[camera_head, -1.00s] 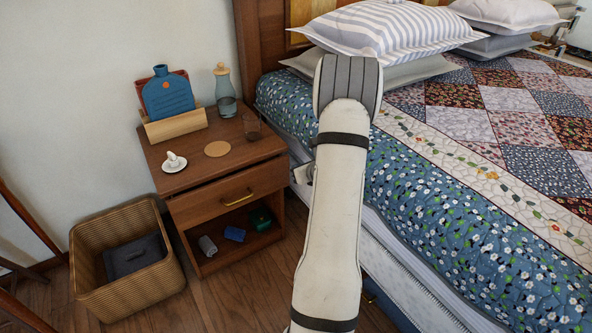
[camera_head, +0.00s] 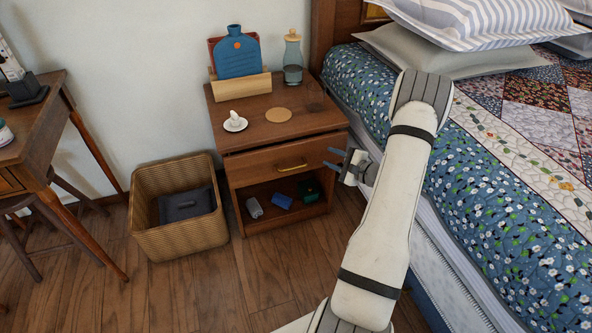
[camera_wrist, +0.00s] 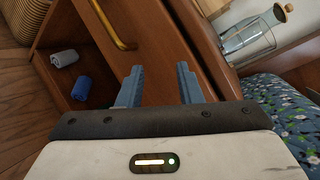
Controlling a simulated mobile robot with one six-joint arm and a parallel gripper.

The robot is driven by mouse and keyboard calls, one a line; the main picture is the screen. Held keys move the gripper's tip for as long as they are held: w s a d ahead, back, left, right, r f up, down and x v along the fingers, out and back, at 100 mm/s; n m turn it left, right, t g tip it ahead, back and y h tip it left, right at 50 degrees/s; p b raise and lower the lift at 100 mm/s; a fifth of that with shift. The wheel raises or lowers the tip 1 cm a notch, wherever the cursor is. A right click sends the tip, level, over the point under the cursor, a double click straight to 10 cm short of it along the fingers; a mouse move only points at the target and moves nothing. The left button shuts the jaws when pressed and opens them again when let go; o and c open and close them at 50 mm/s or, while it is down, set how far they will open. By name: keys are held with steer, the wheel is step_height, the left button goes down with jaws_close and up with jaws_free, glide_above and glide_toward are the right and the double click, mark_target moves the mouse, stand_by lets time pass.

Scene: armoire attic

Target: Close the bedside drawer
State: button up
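The wooden bedside table (camera_head: 225,138) stands against the wall beside the bed. Its drawer (camera_head: 262,165) has a brass handle (camera_head: 291,165) and looks slightly pulled out past the frame, above an open shelf. In the wrist view the drawer front (camera_wrist: 158,42) and handle (camera_wrist: 112,25) appear tilted, straight ahead of the fingers. My gripper (camera_head: 335,160) is at the right front of the drawer, near its right end. Its two blue-grey fingers (camera_wrist: 158,84) are spread apart with nothing between them. I cannot tell whether they touch the drawer.
A wicker basket (camera_head: 180,238) stands left. The bed (camera_head: 480,195) borders the right. Floor in front is clear.

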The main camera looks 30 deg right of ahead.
mark_target(294, 168)
steer(key=a+f+n+y+b, duration=0.1)
steer(key=a+f+n+y, duration=0.5)
steer(key=n, duration=0.6)
steer(key=b+x, duration=0.2)
steer(key=x, duration=0.6)
steer(key=shift+a, duration=0.1)
jaws_close()
steer(key=shift+f, duration=0.1)
